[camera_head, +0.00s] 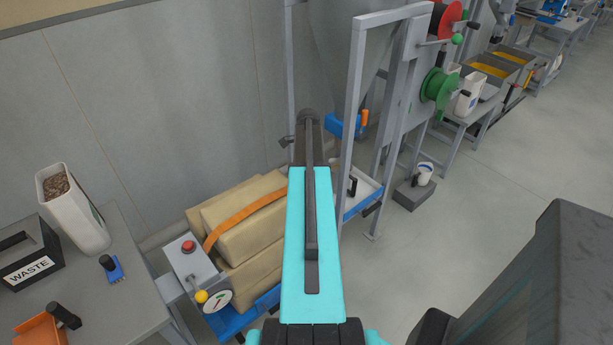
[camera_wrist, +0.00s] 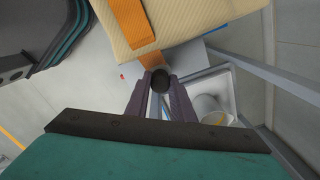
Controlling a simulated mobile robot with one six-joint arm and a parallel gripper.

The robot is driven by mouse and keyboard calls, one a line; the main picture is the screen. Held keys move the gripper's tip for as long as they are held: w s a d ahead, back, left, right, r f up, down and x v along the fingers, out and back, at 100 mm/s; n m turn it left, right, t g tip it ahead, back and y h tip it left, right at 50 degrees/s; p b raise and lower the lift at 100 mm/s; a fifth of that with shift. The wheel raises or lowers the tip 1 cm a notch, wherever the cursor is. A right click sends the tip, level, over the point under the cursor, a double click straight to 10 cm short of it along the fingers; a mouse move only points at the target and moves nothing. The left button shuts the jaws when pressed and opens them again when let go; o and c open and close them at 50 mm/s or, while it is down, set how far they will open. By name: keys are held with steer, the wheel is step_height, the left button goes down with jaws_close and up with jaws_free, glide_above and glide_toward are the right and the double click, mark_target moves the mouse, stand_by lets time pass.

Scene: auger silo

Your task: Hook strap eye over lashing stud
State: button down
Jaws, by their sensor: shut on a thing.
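An orange strap (camera_head: 240,218) runs over a stack of tan sacks (camera_head: 256,240) in the head view. In the wrist view the strap (camera_wrist: 127,22) crosses a sack (camera_wrist: 185,22) and its end reaches down to my gripper (camera_wrist: 160,88). The purple fingers are shut on a dark round knob (camera_wrist: 160,79) at the strap's end. I cannot make out the strap eye or the lashing stud. In the head view my arm hides the gripper and the strap's right end.
A grey metal frame (camera_head: 356,100) stands right of the sacks. A white tray (camera_wrist: 207,88) with a white bucket (camera_wrist: 212,108) lies close beside my gripper. A control box (camera_head: 190,262) stands left of the sacks, near a table (camera_head: 115,290). Open floor (camera_head: 490,180) lies to the right.

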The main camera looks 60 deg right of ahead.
steer(key=shift+f+b, duration=0.3)
steer(key=shift+f, duration=0.75)
steer(key=c, duration=1.5)
jaws_free()
steer(key=shift+o, duration=0.2)
steer(key=shift+r, duration=0.1)
step_height(320, 180, up, 14)
steer(key=b, duration=0.1)
steer(key=shift+s+f+b, duration=0.15)
steer(key=shift+f+b, duration=0.05)
steer(key=shift+b, duration=0.1)
steer(key=shift+d, duration=0.1)
